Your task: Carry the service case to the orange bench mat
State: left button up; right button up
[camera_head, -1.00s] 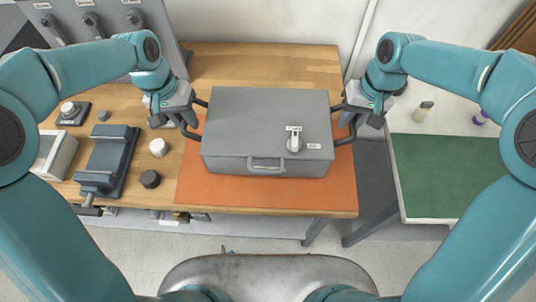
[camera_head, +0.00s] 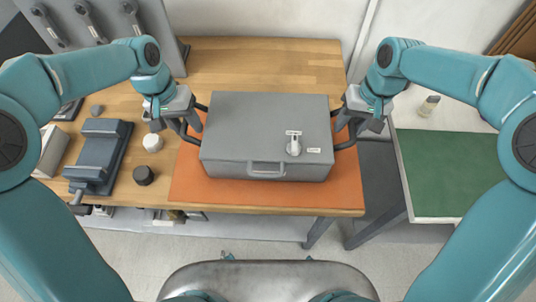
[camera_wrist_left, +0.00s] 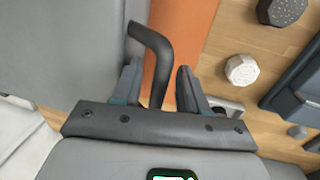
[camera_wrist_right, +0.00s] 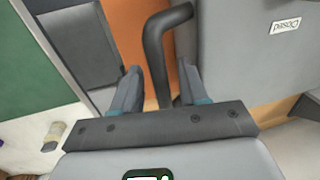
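The grey service case (camera_head: 265,135), with a front handle and a white latch on its lid, is level over the orange bench mat (camera_head: 265,196). I cannot tell whether its underside touches the mat. My left gripper (camera_head: 188,122) has its fingers on either side of the case's left black side handle, which also shows in the left wrist view (camera_wrist_left: 158,75). My right gripper (camera_head: 352,122) has its fingers on either side of the right side handle, also in the right wrist view (camera_wrist_right: 155,60).
A dark vise-like fixture (camera_head: 100,152), a white knob (camera_head: 153,143) and a black knob (camera_head: 144,175) stand left of the mat. A green mat (camera_head: 455,175) and a small bottle (camera_head: 428,105) are on the right-hand table. The wooden bench (camera_head: 265,65) is clear behind the case.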

pick_arm(q)
jog(key=shift+r, duration=0.1)
pick_arm(e)
jog(key=shift+a, duration=0.1)
jog(key=shift+w+r, duration=0.1)
jog(key=shift+r, duration=0.2)
pick_arm(q)
notch_tip(320, 180, up, 12)
jog(key=a, duration=0.2)
pick_arm(e)
notch_tip(320, 180, up, 11)
jog(key=d, duration=0.2)
jog(key=shift+d+r, duration=0.15)
pick_arm(q)
jog(key=shift+a, duration=0.1)
